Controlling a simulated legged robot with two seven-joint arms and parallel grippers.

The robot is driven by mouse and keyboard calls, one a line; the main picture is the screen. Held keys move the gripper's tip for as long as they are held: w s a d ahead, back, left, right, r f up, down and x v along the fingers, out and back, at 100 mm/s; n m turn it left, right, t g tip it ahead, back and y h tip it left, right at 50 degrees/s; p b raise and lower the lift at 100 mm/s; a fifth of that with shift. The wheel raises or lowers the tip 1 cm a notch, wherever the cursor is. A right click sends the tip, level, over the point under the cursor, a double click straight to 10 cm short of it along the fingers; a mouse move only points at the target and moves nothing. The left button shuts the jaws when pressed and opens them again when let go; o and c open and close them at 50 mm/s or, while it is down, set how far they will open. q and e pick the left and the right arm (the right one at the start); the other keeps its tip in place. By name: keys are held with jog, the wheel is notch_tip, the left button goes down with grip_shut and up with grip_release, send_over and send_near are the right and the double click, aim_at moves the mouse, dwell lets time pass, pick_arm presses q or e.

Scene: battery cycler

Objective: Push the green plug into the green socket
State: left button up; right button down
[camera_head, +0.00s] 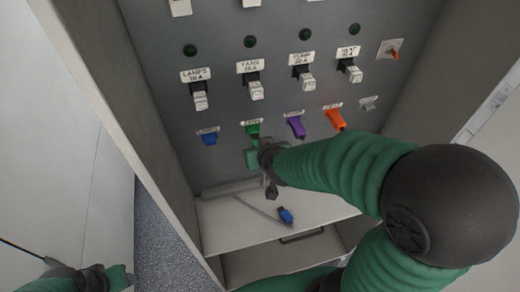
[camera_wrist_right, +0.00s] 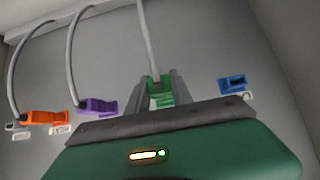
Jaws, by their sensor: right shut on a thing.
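The green plug (camera_wrist_right: 154,84) sits between the two grey fingers of my right gripper (camera_wrist_right: 160,92), with its grey cable running up in the right wrist view. In the head view my right gripper (camera_head: 262,156) is just below the green socket area (camera_head: 253,129) on the grey panel. The plug lies close to the panel; whether it is in the socket, and how deep, I cannot tell, as the gripper hides the contact. My left gripper (camera_head: 92,277) is low at the left edge, away from the panel; its fingers are unclear.
A blue socket (camera_head: 209,138) is left of the green one; a purple plug (camera_head: 297,125) and an orange plug (camera_head: 335,119) are to its right. A loose blue plug (camera_head: 286,215) lies on the shelf (camera_head: 240,230). Breaker switches (camera_head: 256,90) line the panel above. Cabinet walls bound both sides.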

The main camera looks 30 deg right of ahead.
jog(key=shift+w+d, duration=0.2)
jog(key=shift+w, duration=0.45)
jog(key=shift+w+d, duration=0.2)
jog(key=shift+w, duration=0.45)
dwell(1.5)
jog(key=c, duration=1.1)
grip_release()
jog(key=shift+o, duration=0.2)
